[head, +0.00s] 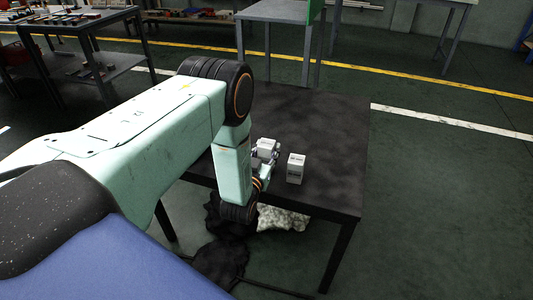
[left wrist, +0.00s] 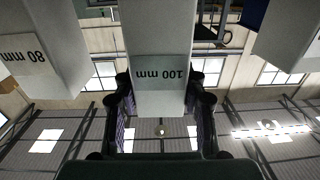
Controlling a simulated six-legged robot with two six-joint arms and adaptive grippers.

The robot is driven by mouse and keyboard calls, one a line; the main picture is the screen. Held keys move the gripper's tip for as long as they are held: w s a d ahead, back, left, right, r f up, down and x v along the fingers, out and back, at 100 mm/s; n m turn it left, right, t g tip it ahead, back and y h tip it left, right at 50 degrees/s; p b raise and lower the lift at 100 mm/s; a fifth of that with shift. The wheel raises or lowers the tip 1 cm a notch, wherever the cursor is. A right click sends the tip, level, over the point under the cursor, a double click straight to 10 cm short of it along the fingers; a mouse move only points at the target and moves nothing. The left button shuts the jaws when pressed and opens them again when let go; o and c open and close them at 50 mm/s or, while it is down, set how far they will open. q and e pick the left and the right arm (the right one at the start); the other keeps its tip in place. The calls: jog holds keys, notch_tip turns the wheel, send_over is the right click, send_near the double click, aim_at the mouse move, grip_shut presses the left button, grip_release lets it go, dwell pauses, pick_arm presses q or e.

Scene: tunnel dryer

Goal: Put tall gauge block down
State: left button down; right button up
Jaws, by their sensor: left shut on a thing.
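My left gripper (head: 265,158) is over the dark table, partly hidden by its own wrist. In the left wrist view its fingers (left wrist: 160,115) are shut around a tall white block marked 100 mm (left wrist: 158,40), whose label reads upside down. A pale block (head: 267,145) shows at the fingers in the head view. Whether its base touches the table is hidden. Another white block (head: 296,168) stands upright on the table, right of the gripper. A block marked 80 mm (left wrist: 40,50) is left of the held one in the wrist view. My right gripper is not in view.
The dark table (head: 330,130) is clear behind and to the right of the blocks. A further pale block (left wrist: 285,35) stands at the right of the wrist view. A pale cloth-like heap (head: 283,218) lies under the table's front edge. A cluttered workbench (head: 70,25) stands far left.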

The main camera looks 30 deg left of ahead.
pick_arm(q)
notch_tip(320, 180, up, 9)
jog(key=p, duration=0.3)
jog(key=s+d+r+m+h, duration=0.3)
jog(key=s+d+h, duration=0.3)
jog(key=s+d, duration=0.2)
jog(key=s+d+r+m+g+h, duration=0.1)
jog(key=s+d+r+m+h, duration=0.2)
jog(key=s+d+m+h, duration=0.2)
jog(key=s+d+h, duration=0.2)
jog(key=s+d, duration=0.2)
jog(key=d, duration=0.1)
jog(key=shift+s+d+r+m+g, duration=0.15)
jog(key=shift+r+m+g, duration=0.15)
jog(key=shift+m, duration=0.1)
jog(key=shift+s, duration=0.1)
